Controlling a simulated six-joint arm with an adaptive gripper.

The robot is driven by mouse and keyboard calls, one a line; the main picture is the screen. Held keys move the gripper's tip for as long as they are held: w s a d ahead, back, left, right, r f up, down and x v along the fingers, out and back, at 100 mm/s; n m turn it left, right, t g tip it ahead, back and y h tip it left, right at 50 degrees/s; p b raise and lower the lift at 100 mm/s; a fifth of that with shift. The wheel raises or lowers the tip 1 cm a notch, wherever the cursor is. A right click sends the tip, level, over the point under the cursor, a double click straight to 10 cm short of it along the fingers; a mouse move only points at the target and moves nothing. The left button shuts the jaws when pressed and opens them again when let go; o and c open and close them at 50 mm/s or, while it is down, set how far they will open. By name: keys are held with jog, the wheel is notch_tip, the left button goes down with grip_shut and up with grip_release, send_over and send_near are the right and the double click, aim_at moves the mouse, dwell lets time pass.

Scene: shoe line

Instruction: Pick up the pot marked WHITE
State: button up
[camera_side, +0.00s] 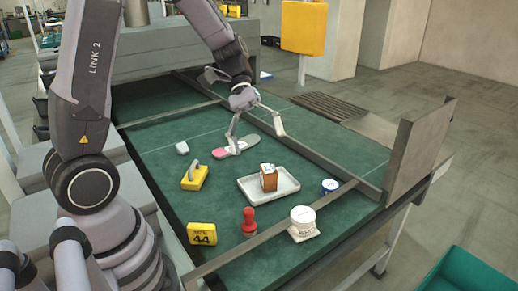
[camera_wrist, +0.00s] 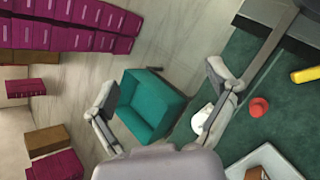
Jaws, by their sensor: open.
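A white round pot (camera_side: 303,215) stands on a pale pad near the front right of the green table in the side view. Its marking is too small to read. A second, blue-and-white pot (camera_side: 329,185) stands behind it, to the right of the tray. My gripper (camera_side: 258,142) is open and empty above the far middle of the table, well away from both pots. In the wrist view my gripper's fingers (camera_wrist: 162,98) are spread apart. A white shape (camera_wrist: 201,120), seemingly the white pot, is partly hidden behind the right finger.
A white tray (camera_side: 254,193) holds a brown box (camera_side: 268,179). A red stamp (camera_side: 249,222) stands left of the white pot, near a yellow "44" block (camera_side: 202,234). A metal rail (camera_side: 270,235) crosses the front. A green bin (camera_side: 484,276) is off the table.

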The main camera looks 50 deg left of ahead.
jog(key=w+f+n+h, duration=0.3)
jog(key=w+f+n, duration=0.1)
jog(key=w+f, duration=0.15)
jog(key=n+t+h, duration=0.3)
jog(key=n+t, duration=0.9)
jog(key=n, duration=0.2)
send_near(312, 216)
jog(key=d, duration=0.1)
jog(key=w+d, duration=0.1)
jog(key=shift+d+f, duration=0.2)
jog(key=shift+d, duration=0.1)
jog(key=shift+w+d+f, duration=0.1)
jog(key=shift+d, duration=0.15)
jog(key=x, duration=0.6)
jog(key=shift+w+d+r, duration=0.2)
jog(key=shift+w+r, duration=0.1)
jog(key=shift+w, duration=0.1)
jog(key=c, duration=1.1)
jog(key=shift+r, duration=0.1)
